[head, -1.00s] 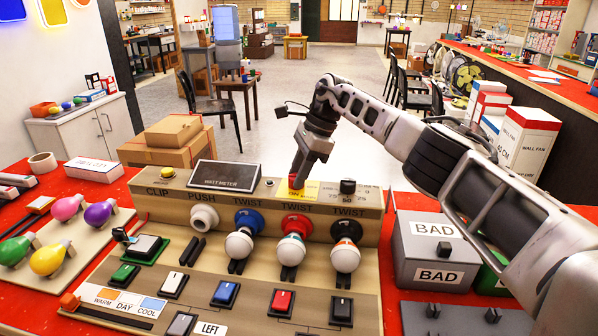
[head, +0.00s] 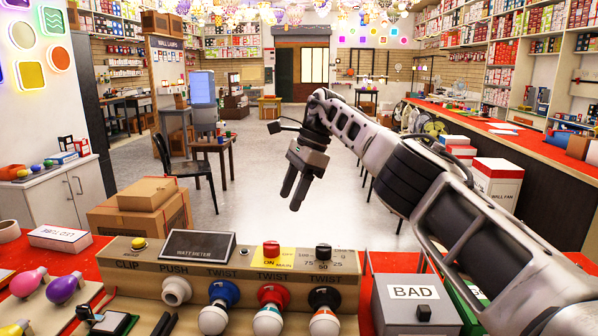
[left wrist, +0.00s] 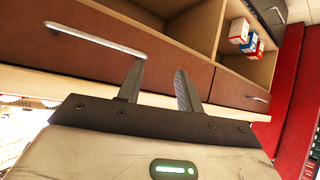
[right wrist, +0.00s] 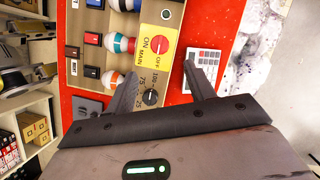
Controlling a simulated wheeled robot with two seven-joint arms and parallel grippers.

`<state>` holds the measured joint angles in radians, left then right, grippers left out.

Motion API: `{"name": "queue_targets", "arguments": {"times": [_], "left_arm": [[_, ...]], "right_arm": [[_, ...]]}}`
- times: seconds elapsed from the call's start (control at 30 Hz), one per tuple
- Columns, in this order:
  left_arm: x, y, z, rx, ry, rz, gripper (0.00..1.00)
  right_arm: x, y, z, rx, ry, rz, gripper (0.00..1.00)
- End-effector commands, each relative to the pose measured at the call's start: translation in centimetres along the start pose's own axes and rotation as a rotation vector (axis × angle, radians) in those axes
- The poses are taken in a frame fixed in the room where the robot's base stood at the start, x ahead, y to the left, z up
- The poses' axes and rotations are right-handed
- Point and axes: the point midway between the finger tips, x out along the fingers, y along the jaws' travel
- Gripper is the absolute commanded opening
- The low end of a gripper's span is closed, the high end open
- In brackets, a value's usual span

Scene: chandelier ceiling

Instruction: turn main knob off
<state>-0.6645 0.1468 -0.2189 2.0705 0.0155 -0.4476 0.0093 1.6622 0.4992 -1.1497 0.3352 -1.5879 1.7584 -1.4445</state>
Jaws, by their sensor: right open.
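The main knob (head: 271,250) is a red knob on a yellow plate marked ON and MAIN, on top of the beige console. It also shows in the right wrist view (right wrist: 159,47), where the plate reads ON, MAIN and OFF. I cannot tell which mark it points to. My right gripper (head: 290,195) hangs above and beyond the console, apart from the knob, fingers pointing down. In the right wrist view the gripper (right wrist: 160,70) is open and empty. My left gripper (left wrist: 158,68) shows only in the left wrist view, open and empty near a drawer front.
A black dial (head: 323,252) sits right of the knob, and a wattmeter (head: 199,245) left of it. Bulbs in coloured sockets line the console front. A grey BAD box (head: 415,303) stands at the right, cardboard boxes (head: 140,210) at the left.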

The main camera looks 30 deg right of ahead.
Motion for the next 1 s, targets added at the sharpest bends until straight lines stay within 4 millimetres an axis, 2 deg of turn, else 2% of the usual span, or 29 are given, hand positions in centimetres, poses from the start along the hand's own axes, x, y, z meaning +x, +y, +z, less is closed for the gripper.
{"name": "queue_targets", "arguments": {"times": [0.03, 0.1, 0.23, 1.0], "left_arm": [[-0.7, 0.0, -0.8, 0.002, -0.003, -0.002, 0.36], [-1.0, -0.1, -0.9, 0.004, -0.009, -0.005, 0.36], [-1.3, -0.3, -0.5, 0.008, -0.026, -0.012, 0.36], [-0.9, -0.6, -0.8, 0.003, -0.018, -0.02, 0.36]], "right_arm": [[-1.8, 0.0, 0.4, 0.002, 0.0, -0.001, 0.54], [-2.9, 0.0, 0.3, 0.001, 0.001, 0.001, 0.54], [-4.0, 0.0, 0.2, 0.0, 0.001, 0.001, 0.54], [-4.2, 0.0, 0.0, -0.001, 0.001, 0.001, 0.54]]}}
